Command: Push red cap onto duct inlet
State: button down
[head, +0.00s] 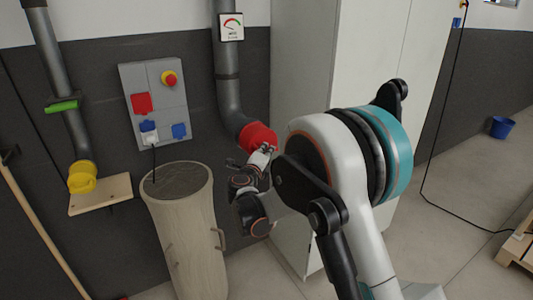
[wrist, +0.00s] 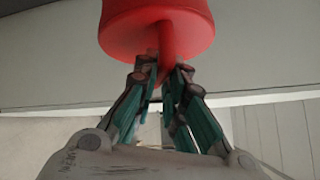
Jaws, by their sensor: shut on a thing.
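The red cap (head: 257,136) is at the open lower end of the grey duct (head: 230,95) in the head view. From this angle I cannot tell how far it sits over the inlet. In the wrist view the red cap (wrist: 157,28) fills the top middle, with a red tab on its face pointing down. My gripper (head: 263,156) is shut on that tab, with its fingers (wrist: 163,68) on both sides of it. The duct inlet itself is hidden behind the cap in both views.
A second duct at left ends in a yellow cap (head: 82,176) above a wooden shelf (head: 100,194). A grey socket panel (head: 154,103) is on the wall. A pale drum (head: 187,230) stands below. A tall cabinet (head: 300,60) stands close to the right of the duct.

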jog(key=shift+w+a, duration=0.3)
jog(key=shift+w+a+b, duration=0.4)
jog(key=shift+w+a, duration=0.1)
jog(key=shift+w, duration=0.2)
dwell(1.4)
jog(key=c, duration=1.6)
grip_release()
jog(key=shift+f, duration=0.1)
